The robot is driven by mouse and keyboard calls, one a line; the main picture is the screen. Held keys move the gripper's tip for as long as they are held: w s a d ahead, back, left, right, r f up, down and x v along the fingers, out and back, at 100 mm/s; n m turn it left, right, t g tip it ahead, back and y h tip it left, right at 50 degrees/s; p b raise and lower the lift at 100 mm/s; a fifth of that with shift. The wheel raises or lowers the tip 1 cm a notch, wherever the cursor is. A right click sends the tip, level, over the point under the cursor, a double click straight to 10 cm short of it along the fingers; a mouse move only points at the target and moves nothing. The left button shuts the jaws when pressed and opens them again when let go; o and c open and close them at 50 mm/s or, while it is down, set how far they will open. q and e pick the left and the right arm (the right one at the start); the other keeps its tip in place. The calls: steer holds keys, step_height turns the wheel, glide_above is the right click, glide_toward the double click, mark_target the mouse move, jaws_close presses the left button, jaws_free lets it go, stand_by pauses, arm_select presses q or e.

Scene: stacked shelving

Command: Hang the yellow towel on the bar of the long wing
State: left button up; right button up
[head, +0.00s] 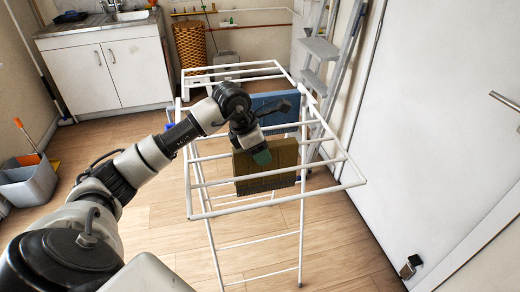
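A white drying rack (347,184) stands in the middle, with a long barred wing toward me and more bars at the far end. The yellow towel (284,172), brownish-yellow with a dark lower edge, hangs flat among the near wing's bars. I cannot tell whether it rests over a bar. My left gripper (262,157) reaches from the left and is at the towel's front face, near its upper part. Its fingers point down and overlap the towel; whether they are shut on it is hidden. A blue towel (275,101) hangs just behind, partly covered by my arm. My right gripper is out of view.
A stepladder (322,48) leans behind the rack, close to a white door (440,120) at right. A grey bucket (27,181) stands at left. A sink cabinet (105,72) and wicker basket (190,45) are at the back. Wooden floor in front is clear.

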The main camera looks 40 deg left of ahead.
arm_select(q)
steer(key=o, duration=0.3)
steer(key=v, duration=1)
steer(key=shift+s+r+b, duration=0.15)
steer(key=shift+r+b, duration=0.15)
steer(key=shift+r, duration=0.1)
